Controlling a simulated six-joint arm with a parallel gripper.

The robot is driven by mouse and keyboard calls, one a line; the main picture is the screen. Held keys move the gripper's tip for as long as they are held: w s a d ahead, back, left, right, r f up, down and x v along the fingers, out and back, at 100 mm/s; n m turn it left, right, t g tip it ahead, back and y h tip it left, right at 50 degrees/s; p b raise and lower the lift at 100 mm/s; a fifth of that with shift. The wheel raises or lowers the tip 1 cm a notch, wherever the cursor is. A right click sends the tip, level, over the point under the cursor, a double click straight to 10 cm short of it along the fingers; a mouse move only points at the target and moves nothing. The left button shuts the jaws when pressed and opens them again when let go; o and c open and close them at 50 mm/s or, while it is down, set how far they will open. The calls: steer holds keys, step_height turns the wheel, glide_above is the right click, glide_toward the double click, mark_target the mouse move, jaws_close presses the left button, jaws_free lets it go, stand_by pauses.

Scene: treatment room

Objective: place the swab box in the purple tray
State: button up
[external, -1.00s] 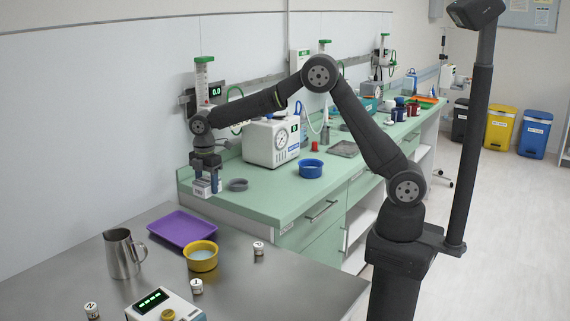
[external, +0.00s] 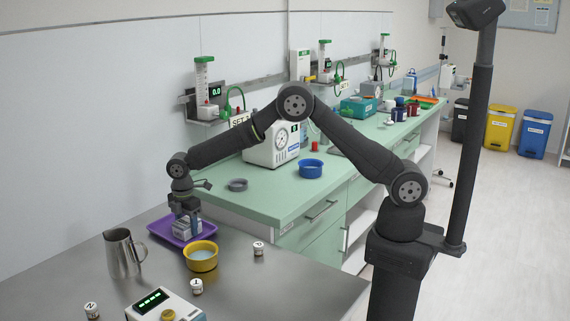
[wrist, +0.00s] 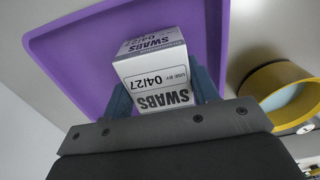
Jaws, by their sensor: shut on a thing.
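The swab box (wrist: 158,75) is white and grey with "SWABS" and "04/27" printed on it. My gripper (wrist: 163,92) is shut on it, with a blue finger on each side. In the external view the swab box (external: 181,230) shows between the fingers of my gripper (external: 187,226), low over the purple tray. The purple tray (wrist: 75,55) is a shallow tray with a raised rim and lies behind the box in the wrist view. The tray (external: 160,227) rests on the steel table. I cannot tell whether the box touches the tray floor.
A yellow bowl (external: 201,256) stands close to the tray's near right side. A steel jug (external: 122,254) stands to the tray's left. Small labelled pots and a scale (external: 163,306) are nearer the front. The green counter (external: 262,190) is behind.

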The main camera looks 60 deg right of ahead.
mark_target(186, 221)
steer(key=shift+f, duration=0.1)
steer(key=o, duration=1)
step_height(186, 221, up, 12)
